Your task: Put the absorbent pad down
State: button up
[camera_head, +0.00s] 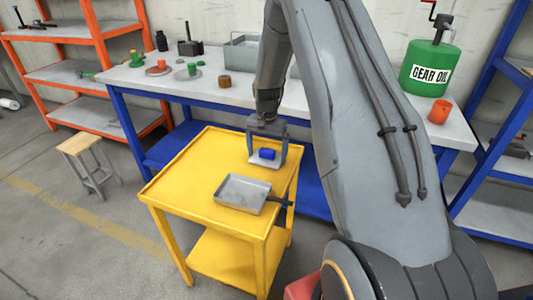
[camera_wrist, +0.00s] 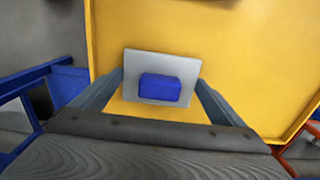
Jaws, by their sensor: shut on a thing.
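The absorbent pad, a thin pale grey-white square (camera_head: 256,161), is between the two fingers of my gripper (camera_head: 267,157) at the back right of the yellow trolley top (camera_head: 195,168). A blue block (camera_head: 267,153) sits on the pad. In the wrist view the pad (camera_wrist: 133,64) lies flat with the blue block (camera_wrist: 160,88) near its middle, and the fingers meet its left and right edges. My gripper is shut on the pad. I cannot tell whether the pad touches the trolley top or hangs just above it.
A grey metal pan (camera_head: 240,192) with a dark handle lies on the trolley, in front of the pad. The trolley's left half is bare. Behind stands a workbench (camera_head: 210,92) with green and orange jack parts and a green gear oil can (camera_head: 428,68). A stool (camera_head: 88,160) stands left.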

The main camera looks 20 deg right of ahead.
aim_at(267, 151)
jog(key=shift+f, duration=0.3)
jog(key=o, duration=0.7)
jog(key=shift+r, duration=0.15)
notch_tip(267, 151, up, 6)
jog(key=shift+w+r+b, duration=0.15)
jog(key=shift+r+b, duration=0.05)
jog(key=shift+b, duration=0.7)
jog(key=shift+r, duration=0.65)
jog(key=s+a+r+n, duration=0.2)
jog(key=s+a+n, duration=0.1)
jog(key=s, duration=0.7)
jog(key=s+a+r+n, duration=0.2)
jog(key=s+a, duration=0.4)
jog(key=s, duration=0.4)
jog(key=s+a+r+n, duration=0.2)
jog(key=s+a+n, duration=0.2)
jog(key=s, duration=0.6)
jog(key=shift+a+r, duration=0.35)
jog(key=shift+a, duration=0.15)
